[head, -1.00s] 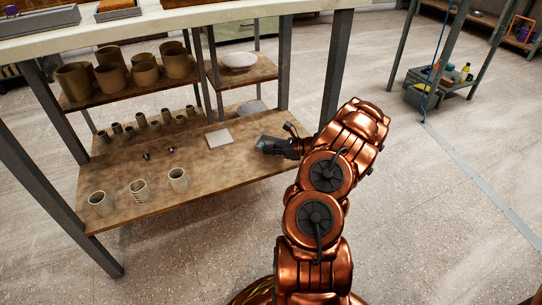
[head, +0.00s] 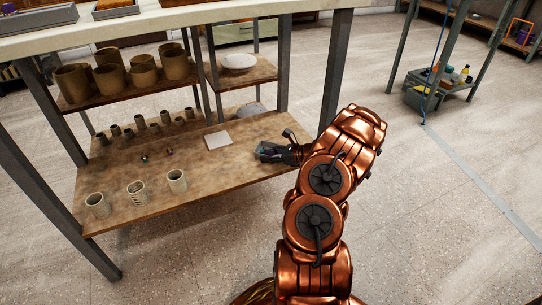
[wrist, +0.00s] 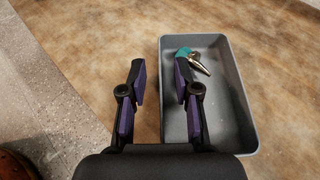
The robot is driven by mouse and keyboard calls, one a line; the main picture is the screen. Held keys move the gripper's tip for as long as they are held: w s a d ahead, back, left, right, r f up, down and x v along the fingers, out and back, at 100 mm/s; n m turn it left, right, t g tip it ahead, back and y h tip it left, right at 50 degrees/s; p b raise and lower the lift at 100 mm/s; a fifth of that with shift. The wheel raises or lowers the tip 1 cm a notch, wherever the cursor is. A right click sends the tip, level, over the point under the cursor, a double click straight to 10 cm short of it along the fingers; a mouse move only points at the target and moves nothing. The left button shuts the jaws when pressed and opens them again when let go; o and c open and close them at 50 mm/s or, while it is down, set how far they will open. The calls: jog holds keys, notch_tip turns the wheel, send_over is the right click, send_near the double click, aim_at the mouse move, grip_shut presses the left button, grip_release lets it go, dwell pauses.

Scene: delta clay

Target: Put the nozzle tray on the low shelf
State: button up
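The nozzle tray (wrist: 240,110) is a grey open box in the wrist view, with a teal and metal nozzle (wrist: 197,62) inside. It rests on the brown low shelf (wrist: 285,40). My gripper (wrist: 158,68) is open, its two fingers apart on either side of the tray's left wall. The right finger is over the tray's inside and the left finger is outside it. I cannot tell whether they touch the wall. In the head view my gripper (head: 268,150) is at the right end of the low shelf (head: 215,175), and the tray is hard to make out there.
Three pale cups (head: 136,192) stand along the shelf's front left. Several small cups stand behind, with two small dark pieces (head: 168,152) nearby. A white square (head: 218,140) lies left of my gripper. A table leg (head: 335,75) rises behind my arm. The upper tabletop overhangs.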

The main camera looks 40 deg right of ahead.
jog(key=shift+r, duration=0.1)
